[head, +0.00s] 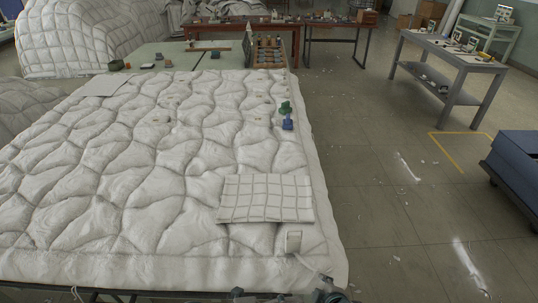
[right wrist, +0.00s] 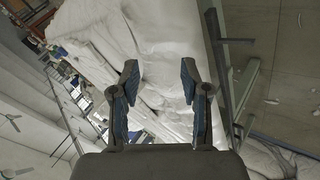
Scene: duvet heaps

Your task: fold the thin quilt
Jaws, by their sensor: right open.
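A large white quilt (head: 150,170) with wavy stitched seams lies spread over a table in the head view. A white piece with a grid pattern (head: 266,200) lies flat on it near the front right; I cannot tell whether it is separate or a turned-over part. My right gripper (head: 325,292) is at the bottom edge of the head view, by the quilt's front right corner. In the right wrist view my right gripper (right wrist: 159,82) is open, its fingers apart with white fabric (right wrist: 160,40) beyond them. I cannot make out my left gripper.
A small pale tag-like item (head: 293,241) lies near the front right corner. A green item (head: 285,107) and a blue item (head: 288,123) sit at the right edge. A grey side table (head: 455,52) and a blue cart (head: 518,165) stand right, with open floor between.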

